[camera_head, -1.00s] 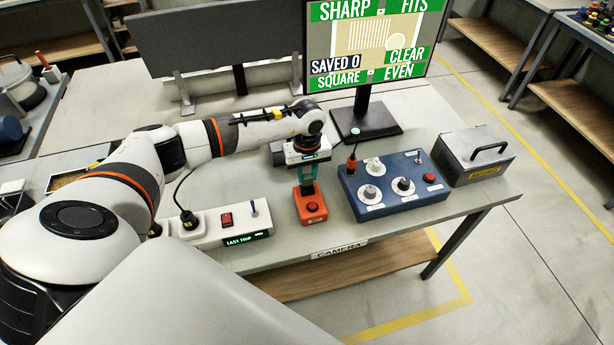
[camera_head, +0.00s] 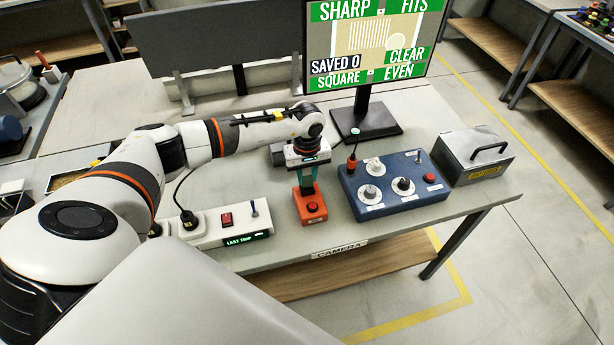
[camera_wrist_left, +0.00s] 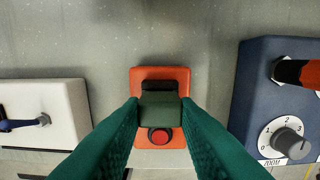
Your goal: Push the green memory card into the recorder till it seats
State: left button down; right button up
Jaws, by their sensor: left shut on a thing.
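The recorder is a small orange box (camera_head: 311,215) with a red button on top, near the front of the table. It also shows in the wrist view (camera_wrist_left: 145,73), with a black slot part (camera_wrist_left: 158,85) behind the button. My left gripper (camera_head: 307,187) points down over the recorder's rear part. In the wrist view its teal fingers (camera_wrist_left: 160,110) are shut on the dark green memory card (camera_wrist_left: 160,113). The card is over the slot end of the recorder; how deep it sits, I cannot tell. My right gripper is not in view.
A blue control box (camera_head: 385,190) with knobs stands close right of the recorder. A white switch box (camera_head: 215,226) with a green display is to the left. A monitor (camera_head: 372,45) stands behind, and a grey handled case (camera_head: 474,155) is at far right.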

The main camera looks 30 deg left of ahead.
aim_at(307, 178)
pick_arm(q)
jog(key=shift+f, duration=0.2)
jog(key=c, duration=1)
grip_release()
jog(key=shift+c, duration=0.2)
notch_tip(307, 178, up, 12)
